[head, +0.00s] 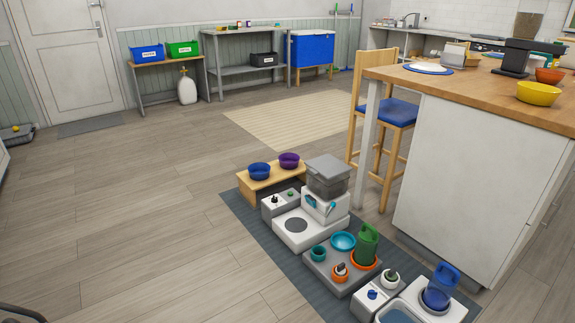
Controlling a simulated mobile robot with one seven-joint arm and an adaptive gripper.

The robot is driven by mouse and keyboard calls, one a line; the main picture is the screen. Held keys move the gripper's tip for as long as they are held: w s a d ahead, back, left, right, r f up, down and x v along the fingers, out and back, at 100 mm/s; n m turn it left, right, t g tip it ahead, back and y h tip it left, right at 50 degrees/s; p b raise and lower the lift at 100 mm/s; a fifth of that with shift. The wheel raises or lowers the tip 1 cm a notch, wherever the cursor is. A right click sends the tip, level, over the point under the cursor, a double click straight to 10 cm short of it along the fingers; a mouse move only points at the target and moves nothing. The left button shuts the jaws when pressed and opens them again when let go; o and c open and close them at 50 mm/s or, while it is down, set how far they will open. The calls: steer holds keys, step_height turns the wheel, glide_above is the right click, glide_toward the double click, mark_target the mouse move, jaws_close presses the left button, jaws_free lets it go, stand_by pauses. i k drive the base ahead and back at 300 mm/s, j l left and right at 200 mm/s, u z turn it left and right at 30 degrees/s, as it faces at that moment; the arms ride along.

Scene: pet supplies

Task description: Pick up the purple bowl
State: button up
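The purple bowl (289,160) stands upright on a low wooden stand (259,187) on the floor, near the middle of the head view. A dark blue bowl (260,172) stands just left of it on the same stand. The purple bowl's near side and rim show clearly. My gripper is not recognisable in this view. Only a dark curved piece shows at the bottom left corner, and I cannot tell what it is.
A grey lidded bin (327,176) on a white feeder stands right of the bowls. More feeders and bowls line the dark mat (283,276) toward the front. A stool (396,112) and counter (480,185) stand to the right. The wooden floor (140,215) at left is clear.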

mark_target(288, 161)
steer(key=i+j+u, duration=0.35)
steer(key=i, duration=0.35)
steer(key=i+u, duration=0.3)
steer(key=i, duration=0.45)
steer(key=i+u, duration=0.25)
steer(key=i, duration=1.2)
steer(key=i+z, duration=0.15)
steer(key=i, duration=0.55)
steer(key=i+j+z, duration=0.2)
steer(key=i, duration=0.5)
steer(key=i+z, duration=0.25)
steer(key=z, duration=0.15)
steer(key=i+j+z, duration=0.2)
steer(key=z, duration=0.25)
steer(key=i+j+z, duration=0.25)
steer(key=z, duration=0.15)
steer(key=i+j+z, duration=0.15)
steer(key=z, duration=0.3)
steer(key=i+j+z, duration=0.15)
steer(key=z, duration=0.25)
steer(key=i+j+z, duration=0.1)
steer(key=j+z, duration=0.15)
steer(key=z, duration=0.2)
steer(key=i+j+z, duration=0.15)
steer(key=z, duration=0.15)
steer(key=j+z, duration=0.35)
steer(key=i+j+z, duration=0.15)
steer(key=j+z, duration=0.15)
steer(key=j, duration=0.1)
